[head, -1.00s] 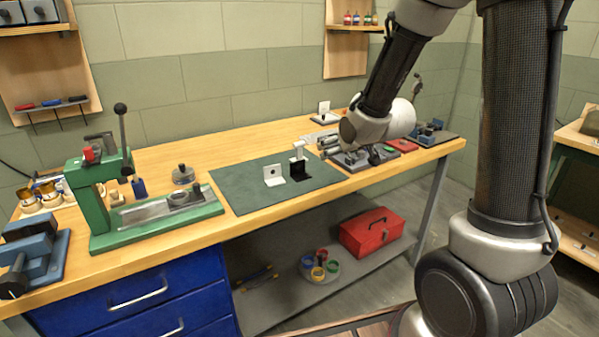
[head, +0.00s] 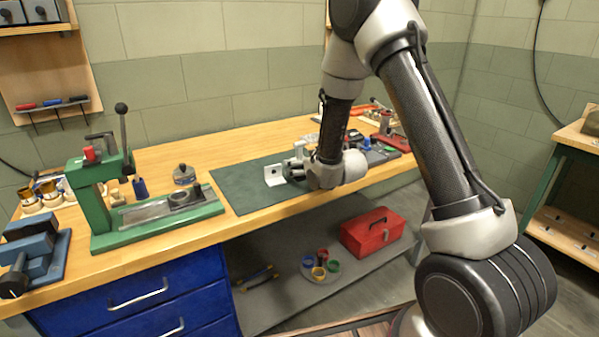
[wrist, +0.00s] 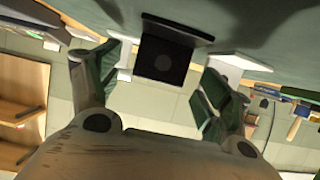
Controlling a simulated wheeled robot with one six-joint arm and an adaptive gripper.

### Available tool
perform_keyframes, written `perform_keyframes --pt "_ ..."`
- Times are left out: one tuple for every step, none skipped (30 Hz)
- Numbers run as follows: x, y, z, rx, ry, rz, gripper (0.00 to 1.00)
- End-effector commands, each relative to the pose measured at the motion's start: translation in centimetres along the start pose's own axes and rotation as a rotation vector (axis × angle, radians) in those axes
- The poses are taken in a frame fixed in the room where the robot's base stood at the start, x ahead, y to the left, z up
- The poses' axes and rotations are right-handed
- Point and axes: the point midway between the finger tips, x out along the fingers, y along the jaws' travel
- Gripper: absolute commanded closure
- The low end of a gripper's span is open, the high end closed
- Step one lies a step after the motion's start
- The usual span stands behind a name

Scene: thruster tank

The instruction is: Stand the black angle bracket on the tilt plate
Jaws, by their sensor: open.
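My gripper (wrist: 164,68) is open, with one finger on each side of the bracket in the wrist view. I cannot tell whether the fingers touch it. In the head view my gripper (head: 298,178) is low over the mat's right part and hides most of the black bracket. A white angle bracket (head: 273,175) stands just left of my gripper. I cannot pick out the tilt plate for certain.
A white T-topped piece (head: 299,148) stands close behind my gripper. A green lever press (head: 105,200) and a grey round part (head: 184,174) are left of the mat. Several tools and parts crowd the bench's right end. The mat's left part is clear.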

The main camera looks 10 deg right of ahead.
Motion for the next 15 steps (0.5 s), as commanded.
perform_keyframes --pt "0.3 -0.01 0.0 0.0 0.0 0.0 0.21" --pt "0.38 -0.01 0.02 0.0 0.0 0.0 0.21" --pt "0.42 -0.01 0.02 0.0 0.0 0.0 0.21" --pt "0.42 0.0 0.02 0.0 0.0 0.0 0.21" --pt "0.41 0.0 0.02 0.0 0.0 0.0 0.21" --pt "0.4 0.0 0.01 0.0 0.0 0.0 0.21" --pt "0.39 0.0 0.01 0.0 0.0 0.0 0.21" --pt "0.39 0.0 0.01 0.0 0.0 0.0 0.21" --pt "0.38 0.01 0.01 0.0 0.0 0.0 0.29" --pt "0.38 0.01 0.0 0.0 0.0 0.0 0.34" --pt "0.38 0.01 0.01 0.0 0.0 0.0 0.4" --pt "0.37 0.01 0.0 0.0 0.0 0.0 0.47" --pt "0.37 0.02 0.0 0.0 0.0 0.0 0.52" --pt "0.37 0.02 0.0 0.0 0.0 0.0 0.58" --pt "0.37 0.02 0.0 0.0 0.0 0.0 0.65"
